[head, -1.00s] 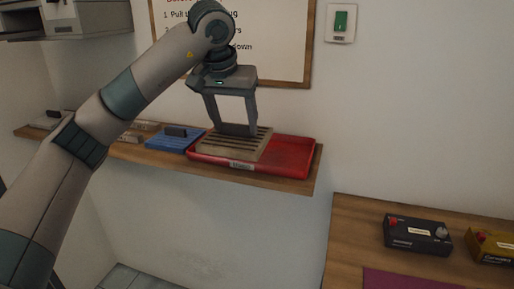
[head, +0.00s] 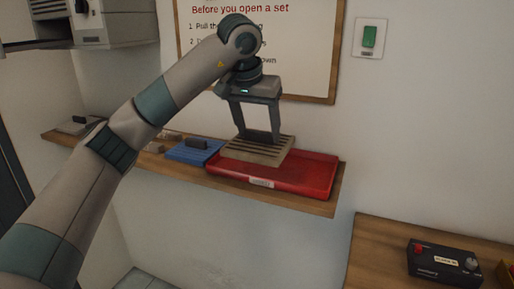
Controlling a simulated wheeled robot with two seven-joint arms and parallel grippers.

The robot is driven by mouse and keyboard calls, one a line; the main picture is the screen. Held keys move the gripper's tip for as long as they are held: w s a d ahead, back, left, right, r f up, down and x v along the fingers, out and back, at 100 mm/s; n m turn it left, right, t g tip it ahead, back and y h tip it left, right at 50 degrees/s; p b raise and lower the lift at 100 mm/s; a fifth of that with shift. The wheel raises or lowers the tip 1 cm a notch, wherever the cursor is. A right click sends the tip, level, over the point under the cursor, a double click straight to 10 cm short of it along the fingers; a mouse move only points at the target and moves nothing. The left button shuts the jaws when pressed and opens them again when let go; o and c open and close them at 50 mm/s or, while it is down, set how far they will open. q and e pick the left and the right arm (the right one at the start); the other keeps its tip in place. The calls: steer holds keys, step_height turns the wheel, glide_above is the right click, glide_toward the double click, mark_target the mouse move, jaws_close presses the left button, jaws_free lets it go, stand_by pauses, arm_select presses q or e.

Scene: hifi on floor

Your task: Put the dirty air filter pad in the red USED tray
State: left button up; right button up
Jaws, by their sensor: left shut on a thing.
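The dirty air filter pad (head: 260,150) is a brownish-grey slatted slab in the head view. It shows over the left and back part of the red USED tray (head: 310,178), overlapping it in the picture. I cannot tell whether the pad rests on the tray or hangs just above it. My left gripper (head: 259,137) points down and is shut on the pad, its fingertips at the pad's upper side. The tray's right part is bare, and a pale label is on its front wall. My right gripper is out of view.
The tray stands on a wooden wall shelf (head: 324,207). A blue slatted item (head: 190,155) with a dark block lies just left of it. A notice board (head: 300,45) hangs behind. A wooden bench (head: 385,250) with a black box (head: 443,262) is at lower right.

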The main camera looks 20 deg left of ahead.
arm_select(q)
steer(key=w+a+f+p, duration=0.1)
steer(key=w, duration=0.1)
steer(key=w+a+f+p, duration=0.1)
steer(key=w+f, duration=0.1)
steer(key=w, duration=0.1)
steer(key=w+a+f+p, duration=0.1)
steer(key=w+a+f, duration=0.1)
steer(key=w, duration=0.1)
steer(key=shift+a+f, duration=0.1)
steer(key=shift+f, duration=0.05)
steer(key=shift+f+p, duration=0.15)
steer(key=shift+p, duration=0.2)
steer(key=shift+f+p, duration=0.9)
steer(key=shift+f, duration=1)
steer(key=shift+f, duration=0.1)
steer(key=o, duration=1.1)
